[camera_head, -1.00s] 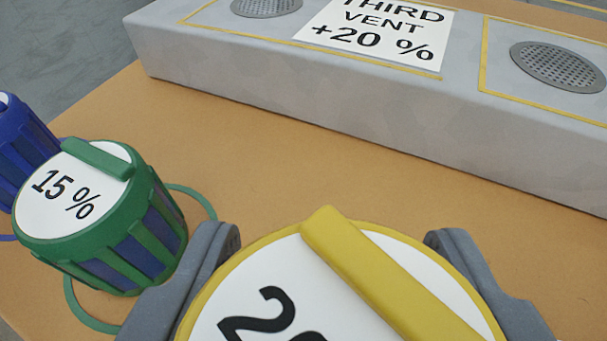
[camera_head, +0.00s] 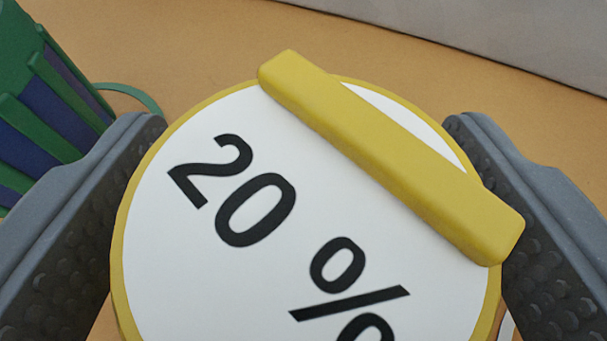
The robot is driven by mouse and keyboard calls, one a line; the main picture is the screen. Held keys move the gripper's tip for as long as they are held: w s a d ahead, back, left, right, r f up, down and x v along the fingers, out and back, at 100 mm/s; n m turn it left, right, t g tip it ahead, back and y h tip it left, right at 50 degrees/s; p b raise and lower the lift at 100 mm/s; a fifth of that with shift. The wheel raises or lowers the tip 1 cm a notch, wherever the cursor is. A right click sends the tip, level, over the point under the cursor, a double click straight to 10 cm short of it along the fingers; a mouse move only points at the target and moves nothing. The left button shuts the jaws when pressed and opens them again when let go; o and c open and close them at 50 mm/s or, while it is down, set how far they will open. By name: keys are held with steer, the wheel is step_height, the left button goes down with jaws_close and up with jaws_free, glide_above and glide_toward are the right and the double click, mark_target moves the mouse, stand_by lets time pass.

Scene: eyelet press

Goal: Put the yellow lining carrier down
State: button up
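The yellow lining carrier (camera_head: 220,280) fills the middle of the view, seen from above. It has a white lid marked "20 %" and a yellow bar (camera_head: 390,155) across it. My gripper (camera_head: 305,122) has one dark-padded finger on each side of it.
A green carrier with dark blue panels (camera_head: 55,105) stands close to my left finger, and a green ring (camera_head: 135,92) shows beside it. A grey block (camera_head: 500,28) lies along the top right. Bare orange tabletop (camera_head: 190,40) shows between them.

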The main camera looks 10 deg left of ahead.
steer(key=shift+r, duration=0.15)
steer(key=p+v, duration=0.3)
steer(key=v, duration=0.9)
